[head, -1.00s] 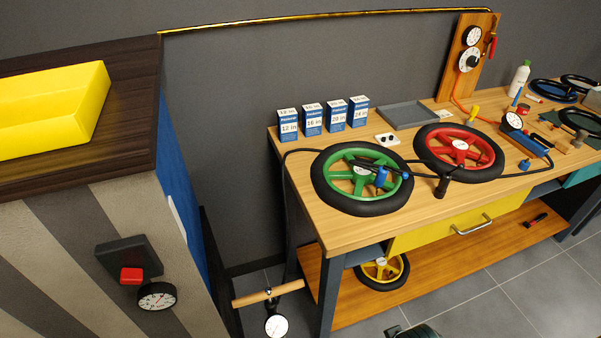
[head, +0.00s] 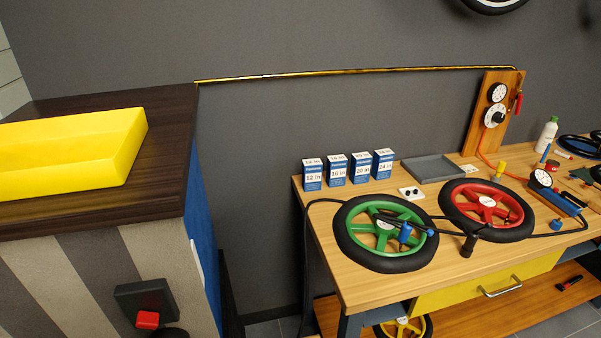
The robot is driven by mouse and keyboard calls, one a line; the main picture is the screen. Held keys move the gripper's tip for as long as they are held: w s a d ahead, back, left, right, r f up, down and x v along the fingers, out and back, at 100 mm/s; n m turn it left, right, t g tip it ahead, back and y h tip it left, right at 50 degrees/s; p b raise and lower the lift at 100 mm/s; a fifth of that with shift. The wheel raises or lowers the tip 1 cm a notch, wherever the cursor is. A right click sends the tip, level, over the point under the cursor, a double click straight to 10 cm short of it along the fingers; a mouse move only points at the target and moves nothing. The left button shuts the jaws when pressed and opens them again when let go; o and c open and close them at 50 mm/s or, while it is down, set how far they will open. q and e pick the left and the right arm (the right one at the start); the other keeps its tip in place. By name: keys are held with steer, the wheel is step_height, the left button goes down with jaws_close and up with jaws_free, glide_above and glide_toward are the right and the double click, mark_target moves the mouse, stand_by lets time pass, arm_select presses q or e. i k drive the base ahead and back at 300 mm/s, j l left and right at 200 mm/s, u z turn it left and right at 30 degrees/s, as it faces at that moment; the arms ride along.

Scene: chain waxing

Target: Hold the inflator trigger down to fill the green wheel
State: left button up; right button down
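The green wheel (head: 372,216) with a black tyre lies flat on the wooden workbench (head: 352,290), near its left end. A black hose runs around and over it, and a small blue fitting (head: 405,233) shows over its right part. The inflator, blue with a round white gauge (head: 541,179), lies at the right of the bench. A black handle-like piece (head: 469,244) stands between the green wheel and the red wheel (head: 487,205); I cannot tell what it is. Neither of my grippers is in view.
Several blue-and-white boxes (head: 337,170) and a grey tray (head: 433,168) stand at the bench's back. A dark-topped cabinet with a yellow bin (head: 70,150) fills the left. A yellow wheel (head: 403,328) is under the bench.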

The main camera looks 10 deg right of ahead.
mark_target(565, 193)
steer(key=z, duration=0.35)
steer(key=i+l+z, duration=0.1)
steer(key=z, duration=0.4)
steer(key=i+l+z, duration=0.2)
steer(key=z, duration=0.3)
steer(key=i+l+z, duration=0.15)
steer(key=z, duration=0.35)
steer(key=i+l, duration=0.25)
steer(key=l, duration=0.15)
steer(key=i+l+u, duration=0.15)
steer(key=i+l, duration=0.35)
steer(key=l, duration=0.25)
steer(key=i+l+u, duration=0.15)
steer(key=l, duration=0.3)
steer(key=i, duration=0.1)
